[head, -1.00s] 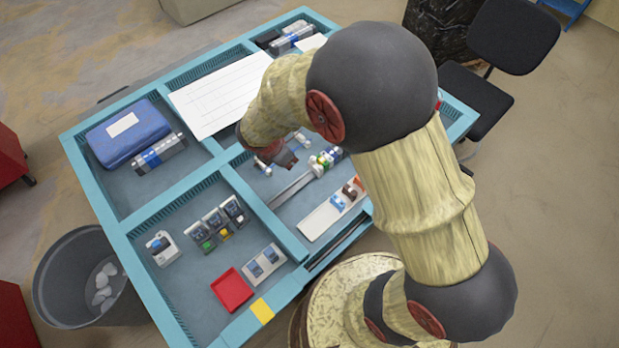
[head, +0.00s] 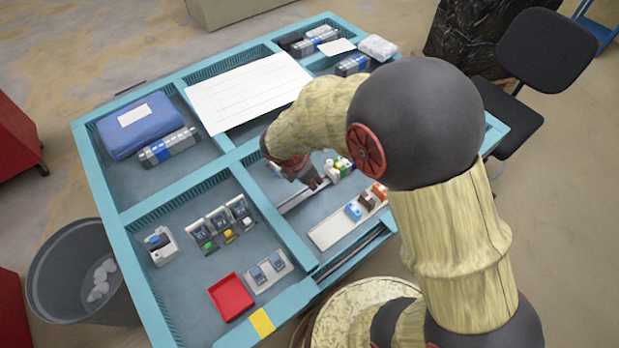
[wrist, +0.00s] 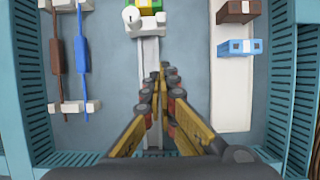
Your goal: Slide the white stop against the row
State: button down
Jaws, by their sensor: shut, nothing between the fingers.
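In the wrist view a row of small coloured blocks (wrist: 150,4), yellow and green, sits on a metal rail (wrist: 150,52) at the top edge. A white piece with a round screw-like head (wrist: 131,16), which looks like the white stop, is at the near end of the row; any gap between them is unclear. My gripper (wrist: 163,70) is shut and empty over the rail, with its tips on the near side of the white piece. In the head view my gripper (head: 318,184) is beside the row (head: 339,168) and hides part of the rail (head: 298,197).
Right of the rail, a white strip (wrist: 232,95) carries brown and blue blocks. On the left, brown and blue parts (wrist: 82,55) lie between white holders. Teal divider walls (wrist: 25,75) stand on both sides. A red tray (head: 231,297) lies in the neighbouring compartment.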

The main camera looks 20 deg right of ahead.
aim_at(333, 177)
jog(key=d, duration=0.1)
jog(key=w+d+f, duration=0.1)
jog(key=d, duration=0.1)
jog(key=shift+w+d+f+b, duration=0.1)
jog(key=shift+f+b, duration=0.05)
jog(key=shift+b, duration=0.25)
jog(key=shift+w+d, duration=0.2)
jog(key=shift+d, duration=0.3)
jog(key=shift+w+d, duration=0.1)
jog(key=shift+d, duration=0.15)
jog(key=shift+w+d+p, duration=0.3)
jog(key=shift+d+p, duration=0.3)
jog(key=shift+p, duration=0.15)
jog(key=shift+a, duration=0.1)
